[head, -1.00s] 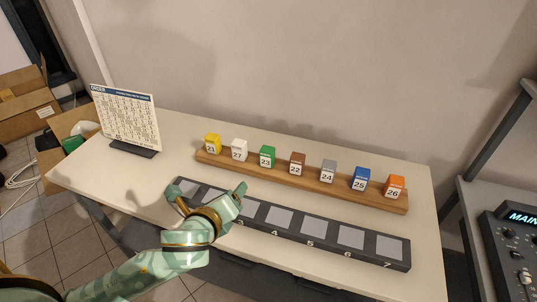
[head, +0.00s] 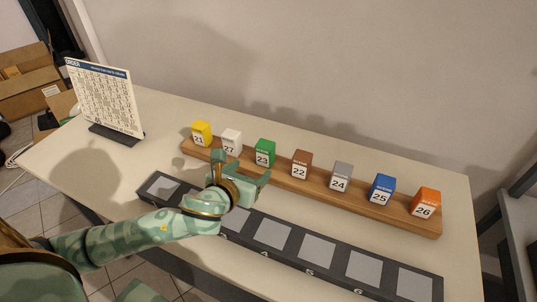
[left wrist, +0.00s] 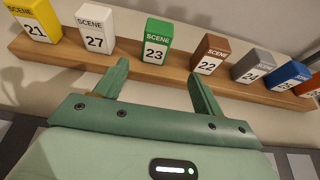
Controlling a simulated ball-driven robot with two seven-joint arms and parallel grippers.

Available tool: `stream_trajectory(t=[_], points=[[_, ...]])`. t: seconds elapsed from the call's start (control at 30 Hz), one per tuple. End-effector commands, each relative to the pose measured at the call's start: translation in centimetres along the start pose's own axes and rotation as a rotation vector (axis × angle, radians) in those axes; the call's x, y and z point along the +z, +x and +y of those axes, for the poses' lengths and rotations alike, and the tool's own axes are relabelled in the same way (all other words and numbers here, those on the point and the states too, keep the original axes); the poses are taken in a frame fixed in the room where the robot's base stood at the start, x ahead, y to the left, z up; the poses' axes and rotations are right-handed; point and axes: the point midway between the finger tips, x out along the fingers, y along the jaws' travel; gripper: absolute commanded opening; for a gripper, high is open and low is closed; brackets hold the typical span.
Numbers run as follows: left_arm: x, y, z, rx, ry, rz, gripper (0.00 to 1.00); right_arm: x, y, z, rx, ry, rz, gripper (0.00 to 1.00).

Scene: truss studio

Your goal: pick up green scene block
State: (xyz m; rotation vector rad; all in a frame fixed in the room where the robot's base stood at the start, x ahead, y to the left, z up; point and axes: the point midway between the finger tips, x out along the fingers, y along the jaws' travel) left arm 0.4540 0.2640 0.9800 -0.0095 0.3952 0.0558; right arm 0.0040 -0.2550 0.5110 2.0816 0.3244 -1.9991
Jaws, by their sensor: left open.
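The green scene block (head: 265,152), with a white face marked 23, stands upright on the wooden rail, between the white block 27 and the brown block 22. It also shows in the left wrist view (left wrist: 157,40), just beyond and between my fingers. My left gripper (head: 243,168) is open and empty, in front of the rail on the near side of the green block. In the left wrist view its two fingers (left wrist: 155,85) are spread apart and do not touch the block. My right gripper is not in view.
The wooden rail (head: 330,197) also carries yellow (head: 201,133), white (head: 231,142), brown (head: 301,163), grey, blue and orange blocks. A dark slotted strip (head: 431,288) with pale squares lies nearer. An order board (head: 104,98) stands at the left.

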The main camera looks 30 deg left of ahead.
Motion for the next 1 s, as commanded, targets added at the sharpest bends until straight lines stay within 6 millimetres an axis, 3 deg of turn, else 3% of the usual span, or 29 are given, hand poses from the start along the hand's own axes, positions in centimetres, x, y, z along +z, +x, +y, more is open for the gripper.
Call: stream_trajectory(t=[0.1,0.3,0.57,0.8,1.0], points=[[-0.2,3.1,0.0,0.002,-0.003,-0.001,0.69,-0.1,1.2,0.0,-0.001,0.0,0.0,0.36],[-0.2,7.6,0.0,0.001,-0.004,0.001,0.69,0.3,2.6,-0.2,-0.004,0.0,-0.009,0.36],[0.2,9.9,0.2,0.0,-0.003,0.0,0.69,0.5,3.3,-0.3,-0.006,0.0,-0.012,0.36],[0.5,13.7,0.7,0.0,-0.004,0.002,0.69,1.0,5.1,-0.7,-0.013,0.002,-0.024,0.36],[0.9,14.4,0.8,0.0,-0.001,0.0,0.69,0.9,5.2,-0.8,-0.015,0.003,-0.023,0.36]])
